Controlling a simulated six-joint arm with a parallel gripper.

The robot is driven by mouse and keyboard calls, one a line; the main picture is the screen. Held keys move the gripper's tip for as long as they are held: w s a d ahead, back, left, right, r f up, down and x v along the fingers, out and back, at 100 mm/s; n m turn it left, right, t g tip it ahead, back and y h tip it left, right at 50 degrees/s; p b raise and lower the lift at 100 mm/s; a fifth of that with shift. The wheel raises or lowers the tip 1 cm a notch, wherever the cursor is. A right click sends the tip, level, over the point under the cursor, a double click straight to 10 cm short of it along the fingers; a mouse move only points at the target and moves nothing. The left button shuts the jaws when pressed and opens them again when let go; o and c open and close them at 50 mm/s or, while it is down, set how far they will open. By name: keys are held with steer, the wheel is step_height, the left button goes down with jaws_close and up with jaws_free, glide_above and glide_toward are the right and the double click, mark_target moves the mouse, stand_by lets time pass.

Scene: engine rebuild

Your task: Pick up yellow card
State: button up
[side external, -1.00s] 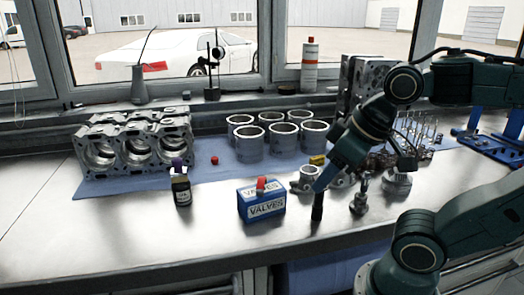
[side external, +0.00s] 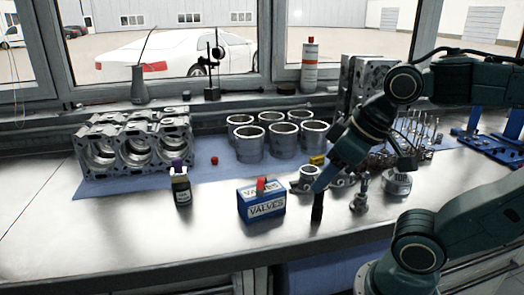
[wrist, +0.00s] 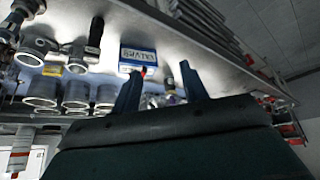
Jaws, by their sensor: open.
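The yellow card (side external: 318,160) is a small yellow piece behind a round metal part on the blue mat, close to my gripper in the side view. A small yellow patch, likely the same card, shows at the left of the wrist view (wrist: 52,70).
The blue VALVES box (side external: 262,203), a dark bottle (side external: 181,191) and a metal valve part (side external: 359,197) are nearby. Several cylinder sleeves (side external: 250,145) stand behind. The front left bench is clear.

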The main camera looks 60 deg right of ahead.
steer(key=w+d+r+m+g+h, duration=0.15)
steer(key=w+d+r+m, duration=0.25)
steer(key=w+d+m, duration=0.4)
steer(key=m+g+y, duration=0.2)
steer(key=m+g, duration=0.2)
steer(key=m, duration=1.2)
glide_above(317, 157)
steer(key=shift+h, duration=0.25)
steer(key=shift+d+f, duration=0.2)
steer(key=shift+f, duration=4.65)
steer(key=shift+d+f, duration=0.15)
steer(key=shift+f, duration=4.65)
steer(key=shift+f, duration=0.1)
steer(key=shift+a+f, duration=0.15)
steer(key=shift+f, duration=2.35)
